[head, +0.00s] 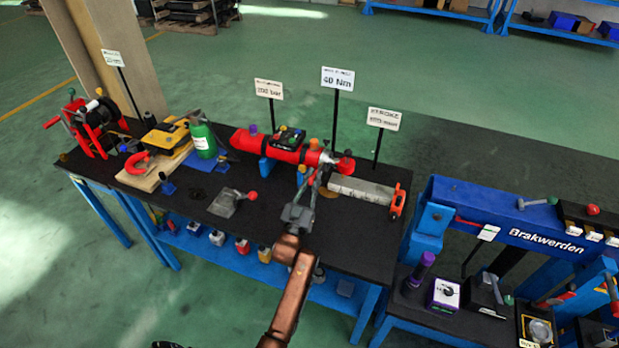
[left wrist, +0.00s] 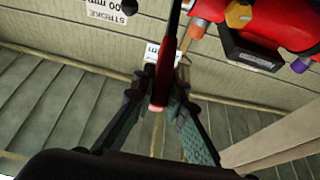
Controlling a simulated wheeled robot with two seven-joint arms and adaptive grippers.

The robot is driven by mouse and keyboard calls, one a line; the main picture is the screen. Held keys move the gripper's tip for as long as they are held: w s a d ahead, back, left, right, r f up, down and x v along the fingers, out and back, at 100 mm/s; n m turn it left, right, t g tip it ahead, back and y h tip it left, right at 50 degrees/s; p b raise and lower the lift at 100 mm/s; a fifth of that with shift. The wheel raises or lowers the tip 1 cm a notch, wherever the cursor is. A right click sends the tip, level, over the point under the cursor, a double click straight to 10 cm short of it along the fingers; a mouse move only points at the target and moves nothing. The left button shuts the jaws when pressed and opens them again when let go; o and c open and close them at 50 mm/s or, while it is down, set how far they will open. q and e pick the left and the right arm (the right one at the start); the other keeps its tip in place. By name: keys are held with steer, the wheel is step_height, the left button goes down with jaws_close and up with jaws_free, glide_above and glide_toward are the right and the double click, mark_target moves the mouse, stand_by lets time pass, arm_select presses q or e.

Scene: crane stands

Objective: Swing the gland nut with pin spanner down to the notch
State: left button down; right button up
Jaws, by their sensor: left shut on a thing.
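The red cylinder (head: 275,147) lies on blue supports on the black bench; part of it shows at the upper right of the left wrist view (left wrist: 288,22). The gland nut (head: 328,157) is at its right end, small and partly crowded by the spanner. The pin spanner's red handle (left wrist: 164,76) runs down between my left fingers in the left wrist view. My left gripper (head: 310,186) is just in front of the cylinder's right end and is shut on this handle. The notch cannot be made out. My right gripper is not in view.
Signs on thin posts, one reading 40 Nm (head: 337,78), stand behind the cylinder. The front bench surface is mostly clear.

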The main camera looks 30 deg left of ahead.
arm_select(q)
steer(key=shift+f, duration=0.15)
steer(key=c, duration=1.9)
jaws_free()
steer(key=shift+c, duration=0.2)
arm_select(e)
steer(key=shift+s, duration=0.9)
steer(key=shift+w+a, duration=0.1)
arm_select(q)
steer(key=shift+s, duration=0.1)
steer(key=v, duration=0.7)
steer(key=shift+s+d, duration=0.1)
steer(key=shift+s, duration=0.1)
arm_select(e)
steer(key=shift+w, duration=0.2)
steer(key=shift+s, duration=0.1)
